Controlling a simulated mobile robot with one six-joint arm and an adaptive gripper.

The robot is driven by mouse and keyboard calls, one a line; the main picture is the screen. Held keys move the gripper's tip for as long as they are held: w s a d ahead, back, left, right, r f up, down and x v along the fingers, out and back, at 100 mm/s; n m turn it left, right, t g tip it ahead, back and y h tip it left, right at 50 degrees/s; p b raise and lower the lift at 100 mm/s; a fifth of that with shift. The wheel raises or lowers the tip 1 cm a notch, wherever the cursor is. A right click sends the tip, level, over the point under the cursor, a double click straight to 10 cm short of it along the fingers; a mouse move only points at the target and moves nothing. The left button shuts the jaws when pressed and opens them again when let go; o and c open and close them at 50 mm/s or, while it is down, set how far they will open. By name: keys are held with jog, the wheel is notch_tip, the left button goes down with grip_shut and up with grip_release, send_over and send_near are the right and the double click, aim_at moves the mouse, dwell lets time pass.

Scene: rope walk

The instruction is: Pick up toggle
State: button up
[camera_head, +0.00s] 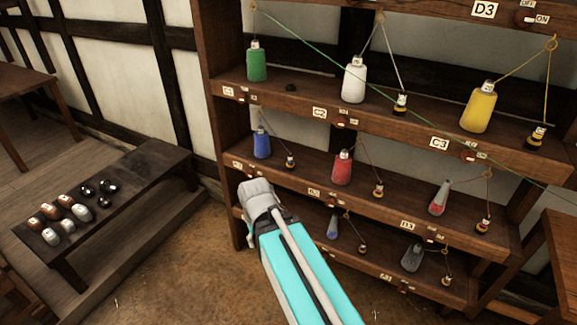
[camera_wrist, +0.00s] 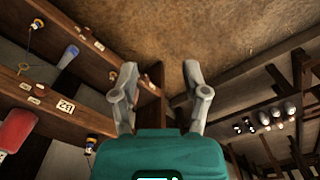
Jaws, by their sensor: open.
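No single thing is clearly marked as the toggle. Small red-and-white switch pieces sit on the shelf edges beside labels, one near the C3 label (camera_head: 468,157) and one beside the word ON at D3 (camera_head: 530,19). Loose rounded pieces, brown, grey and black (camera_head: 68,201), lie on a low bench at the left. My gripper (camera_head: 258,190) is in front of the lower left of the shelves, apart from them. In the wrist view its two fingers (camera_wrist: 158,75) are spread with nothing between them. The bench pieces (camera_wrist: 265,120) also show there, at the right.
The wooden shelf unit (camera_head: 300,105) holds several coloured bobbins, such as green (camera_head: 257,62), white (camera_head: 354,80) and yellow (camera_head: 480,107), with threads strung above. The dark bench (camera_head: 140,180) stands left. Brown floor (camera_head: 190,255) between them is clear. A table edge (camera_head: 555,240) stands at the right.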

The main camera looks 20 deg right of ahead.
jog(key=shift+o, duration=0.4)
jog(key=shift+w+d+f+b, duration=0.25)
jog(key=shift+f+b, duration=0.05)
jog(key=m+t+h+b, duration=0.9)
jog(key=t+h+b, duration=0.35)
jog(key=b, duration=1.25)
send_near(291, 158)
jog(key=v, duration=0.3)
jog(key=shift+d+f+t, duration=0.15)
jog(key=shift+t, duration=0.2)
jog(key=shift+x, duration=4.3)
